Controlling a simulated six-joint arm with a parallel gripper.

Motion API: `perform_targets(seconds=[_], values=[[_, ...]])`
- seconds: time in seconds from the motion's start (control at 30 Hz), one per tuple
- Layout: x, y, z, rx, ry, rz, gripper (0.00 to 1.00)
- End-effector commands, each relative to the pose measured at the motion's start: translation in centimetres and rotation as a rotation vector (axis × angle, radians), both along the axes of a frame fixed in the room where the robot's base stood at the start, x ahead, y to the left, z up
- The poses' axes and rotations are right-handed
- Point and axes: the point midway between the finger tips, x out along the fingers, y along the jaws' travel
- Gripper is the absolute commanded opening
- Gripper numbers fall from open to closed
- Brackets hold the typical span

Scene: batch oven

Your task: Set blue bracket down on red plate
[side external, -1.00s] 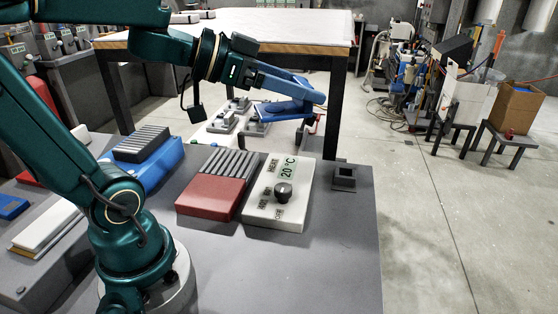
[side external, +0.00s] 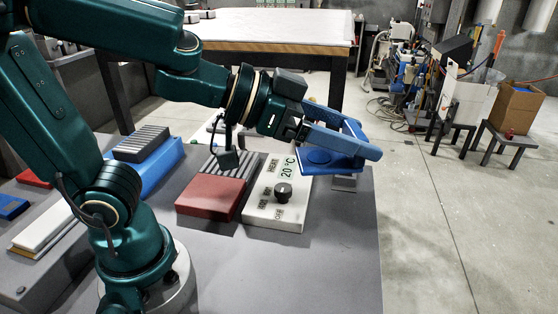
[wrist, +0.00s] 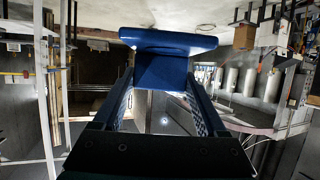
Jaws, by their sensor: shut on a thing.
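My gripper (side external: 366,140) is at the right of the side view, above the right part of the grey bench. Its two blue fingers are shut on the blue bracket (side external: 322,157), held in the air near the heater's back right corner. In the wrist view the bracket (wrist: 165,70) sits between the fingers, with a wide, rounded flange across its far end. The red plate (side external: 208,197) lies on the bench to the left of the heater, apart from the bracket. Its top is bare, with a grey ribbed section behind it, partly covered by my wrist.
A white heater box with a black knob (side external: 283,193) and a 20 °C display stands right beside the red plate. A blue ribbed unit (side external: 165,160) lies to the left. The bench front (side external: 300,270) is clear. A large white-topped table (side external: 270,28) stands behind.

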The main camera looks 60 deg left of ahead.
Motion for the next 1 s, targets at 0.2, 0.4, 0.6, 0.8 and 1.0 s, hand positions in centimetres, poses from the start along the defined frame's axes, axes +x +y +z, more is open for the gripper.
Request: perform_targets(seconds=[0.2,0.4,0.6,0.8,1.0], values=[[-0.1,-0.5,-0.4,-0.005,-0.002,0.020,0.06],[-0.3,-0.8,-0.7,-0.002,0.000,0.043,0.06],[-0.5,-1.1,-1.2,0.002,0.001,0.075,0.06],[-0.8,-0.2,-1.9,0.001,0.001,0.188,0.06],[-0.7,4.3,-2.5,0.001,0.002,0.478,0.06]])
